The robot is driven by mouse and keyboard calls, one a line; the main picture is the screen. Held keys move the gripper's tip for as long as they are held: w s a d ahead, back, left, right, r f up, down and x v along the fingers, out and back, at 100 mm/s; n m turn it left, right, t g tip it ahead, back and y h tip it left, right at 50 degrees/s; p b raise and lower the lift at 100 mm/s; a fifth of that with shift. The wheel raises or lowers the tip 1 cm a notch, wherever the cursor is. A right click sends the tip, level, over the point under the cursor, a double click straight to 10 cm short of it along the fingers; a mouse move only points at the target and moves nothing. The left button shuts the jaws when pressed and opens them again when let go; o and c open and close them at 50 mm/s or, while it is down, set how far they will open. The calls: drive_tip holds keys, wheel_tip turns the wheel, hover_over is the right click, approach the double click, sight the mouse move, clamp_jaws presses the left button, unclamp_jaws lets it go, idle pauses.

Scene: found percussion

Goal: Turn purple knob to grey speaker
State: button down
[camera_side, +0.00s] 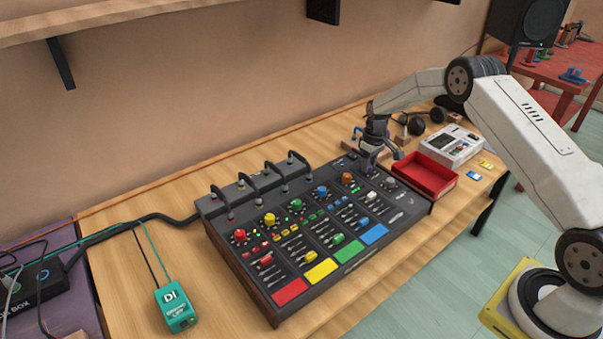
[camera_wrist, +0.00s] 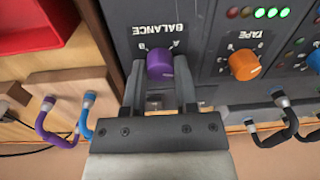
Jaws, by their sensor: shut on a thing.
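The purple knob (camera_wrist: 160,66) sits under the word BALANCE on the dark mixing console (camera_side: 345,263). Small letter marks show on either side of its top in the wrist view. My gripper (camera_wrist: 160,80) has one finger on each side of the knob and is shut on it. In the side view my gripper (camera_side: 371,162) reaches down to the console's far right corner and mostly hides the knob. A dark speaker (camera_side: 528,22) with a small green light stands at the top right. I cannot tell whether it is the grey one.
An orange TAPE knob (camera_wrist: 244,65) is beside the purple one. Handles stand along the console's back edge. A red tray (camera_side: 425,178) and a pale device (camera_side: 452,145) lie to its right. A green DI box (camera_side: 175,306) is at the front left.

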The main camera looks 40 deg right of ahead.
drive_tip(key=n, duration=1.2)
idle(0.4)
drive_tip(key=shift+c, duration=1.9)
unclamp_jaws()
drive_tip(key=shift+r, duration=0.15)
drive_tip(key=shift+g, duration=0.3)
drive_tip(key=shift+w+r, duration=0.2)
drive_tip(key=shift+r, duration=3.55)
